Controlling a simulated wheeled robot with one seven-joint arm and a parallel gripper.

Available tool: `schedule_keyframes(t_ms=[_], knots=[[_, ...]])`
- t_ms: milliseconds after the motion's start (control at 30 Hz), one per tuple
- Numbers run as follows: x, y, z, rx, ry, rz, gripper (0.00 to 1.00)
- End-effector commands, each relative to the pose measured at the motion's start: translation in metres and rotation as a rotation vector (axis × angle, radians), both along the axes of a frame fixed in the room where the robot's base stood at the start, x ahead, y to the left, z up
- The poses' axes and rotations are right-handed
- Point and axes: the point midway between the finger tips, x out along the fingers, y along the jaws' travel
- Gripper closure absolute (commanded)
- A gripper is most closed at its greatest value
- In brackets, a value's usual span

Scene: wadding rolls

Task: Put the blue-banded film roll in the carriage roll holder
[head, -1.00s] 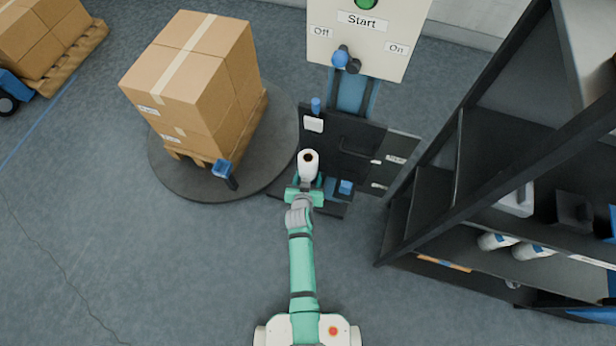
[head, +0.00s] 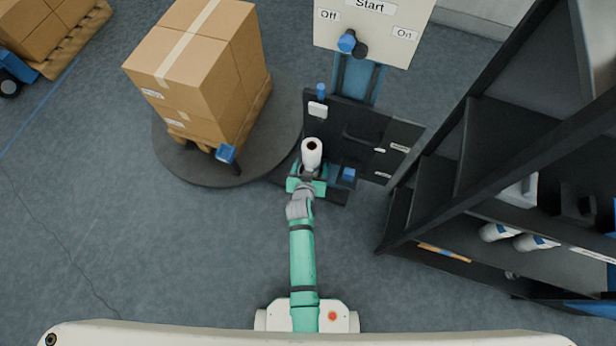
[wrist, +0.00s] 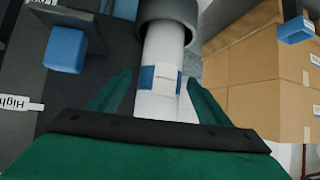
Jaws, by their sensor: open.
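The blue-banded film roll (head: 312,151) is white and stands upright at the front of the dark carriage (head: 350,140). In the wrist view the roll (wrist: 165,45) shows its blue band, and one end sits in a dark grey round cup, the roll holder (wrist: 165,10). How deep it sits is hidden.
Stacked cartons (head: 200,70) stand on a turntable (head: 215,181) at left, with a blue-topped post (head: 227,154) at its edge. A dark shelf (head: 455,225) with more rolls (head: 500,231) is at right. A control panel (head: 385,35) is behind. Floor at lower left is clear.

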Motion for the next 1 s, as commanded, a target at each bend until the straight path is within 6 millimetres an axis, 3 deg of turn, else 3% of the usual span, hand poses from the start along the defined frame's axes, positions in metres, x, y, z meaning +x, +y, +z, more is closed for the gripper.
schedule_keyframes(t_ms=[300, 667, 767, 1000], knots=[[-0.053, 0.006, 0.036, -0.001, 0.000, -0.001, 0.29], [-0.085, 0.010, 0.054, 0.001, -0.003, 0.005, 0.29], [-0.105, 0.011, 0.057, 0.006, -0.017, 0.020, 0.29], [-0.188, 0.014, 0.086, 0.021, -0.094, 0.078, 0.29]])
